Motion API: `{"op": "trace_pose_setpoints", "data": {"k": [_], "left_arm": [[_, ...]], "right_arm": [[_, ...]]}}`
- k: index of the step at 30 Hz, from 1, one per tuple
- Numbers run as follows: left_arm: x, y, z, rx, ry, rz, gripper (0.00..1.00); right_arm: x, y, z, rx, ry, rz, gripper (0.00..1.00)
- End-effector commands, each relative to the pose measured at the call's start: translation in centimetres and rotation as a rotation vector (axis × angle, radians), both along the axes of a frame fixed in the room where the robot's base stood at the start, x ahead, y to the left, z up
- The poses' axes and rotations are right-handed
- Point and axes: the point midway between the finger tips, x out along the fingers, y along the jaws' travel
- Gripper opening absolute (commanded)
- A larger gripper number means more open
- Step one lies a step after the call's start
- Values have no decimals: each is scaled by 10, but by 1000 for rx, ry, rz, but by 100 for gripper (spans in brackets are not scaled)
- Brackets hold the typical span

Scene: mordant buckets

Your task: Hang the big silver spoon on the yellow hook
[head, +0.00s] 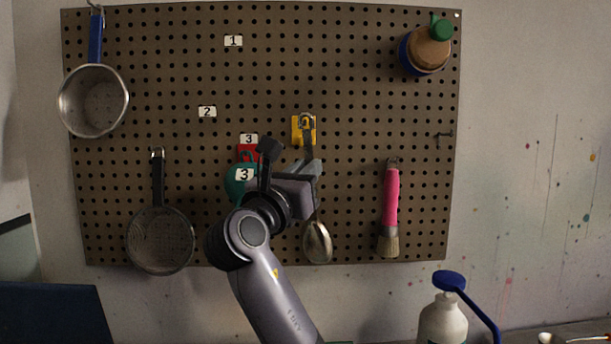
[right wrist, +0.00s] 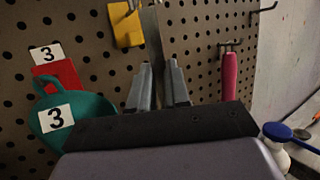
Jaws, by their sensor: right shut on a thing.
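The big silver spoon hangs bowl down in front of the pegboard, its bowl (head: 318,243) below my right gripper (head: 309,169). The gripper is shut on the spoon's dark handle. The handle top overlaps the yellow hook (head: 298,131) in the head view. In the right wrist view, the handle (right wrist: 152,32) rises between the fingers (right wrist: 157,80), just right of the yellow hook's plate (right wrist: 126,27). I cannot tell whether the handle's end is on the hook or only in front of it. My left gripper is not in view.
A teal item marked 3 (head: 234,183) hangs close left of the gripper. A strainer (head: 160,241) and a pot (head: 92,101) hang further left. A pink brush (head: 391,199) hangs right, near an empty hook (head: 444,134). A white bottle (head: 443,320) stands below right.

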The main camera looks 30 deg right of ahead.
Motion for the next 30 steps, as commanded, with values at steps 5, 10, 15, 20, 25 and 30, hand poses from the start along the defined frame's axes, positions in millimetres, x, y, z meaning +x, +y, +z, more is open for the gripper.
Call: {"op": "trace_pose_setpoints", "data": {"k": [5,10,15,20,25,30], "left_arm": [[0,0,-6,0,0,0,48],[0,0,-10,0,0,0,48],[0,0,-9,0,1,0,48],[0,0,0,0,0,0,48],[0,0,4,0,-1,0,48],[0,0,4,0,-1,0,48]], "right_arm": [[9,-6,-1,-1,-1,-2,0],[18,-12,-1,-2,1,-2,0],[26,-17,1,0,1,0,0],[30,-19,-2,-1,0,1,0],[31,-19,-5,-1,0,0,0],[31,-19,-6,0,-1,0,0]]}}
